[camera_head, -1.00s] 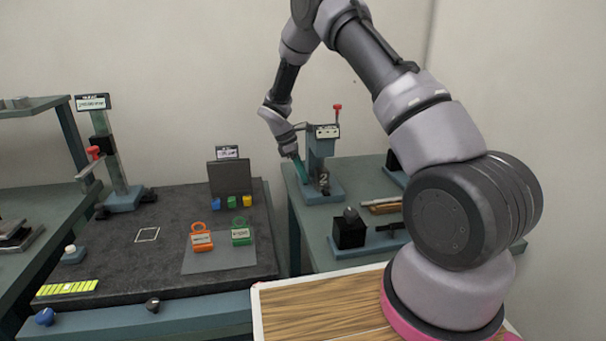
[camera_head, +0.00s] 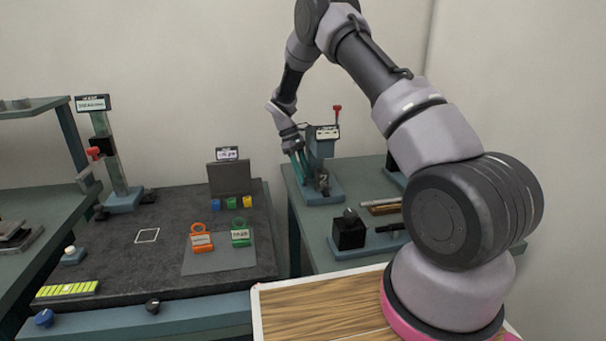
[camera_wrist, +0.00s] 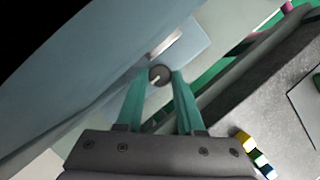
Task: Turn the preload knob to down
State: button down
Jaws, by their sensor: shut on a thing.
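The preload knob (camera_wrist: 160,75) is a small dark round knob with a pale pointer line, in the wrist view. It sits on the pale blue-grey face of the device. My gripper (camera_wrist: 159,80) has its two teal fingers on either side of the knob, shut on it. The pointer line slants up and to the right in the wrist view. In the head view my gripper (camera_head: 304,176) is at the left side of the blue-grey upright device (camera_head: 321,150) on the right bench. The knob is hidden there. I cannot read any knob markings.
A red-tipped lever (camera_head: 337,112) stands on top of the device. A black block (camera_head: 349,232) with a knob stands nearer on the same bench. Orange (camera_head: 202,240) and green (camera_head: 240,234) tagged padlock-like items lie on the dark table to the left.

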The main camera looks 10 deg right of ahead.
dwell(0.4)
jog(key=c, duration=0.8)
grip_release()
jog(key=v, duration=1.1)
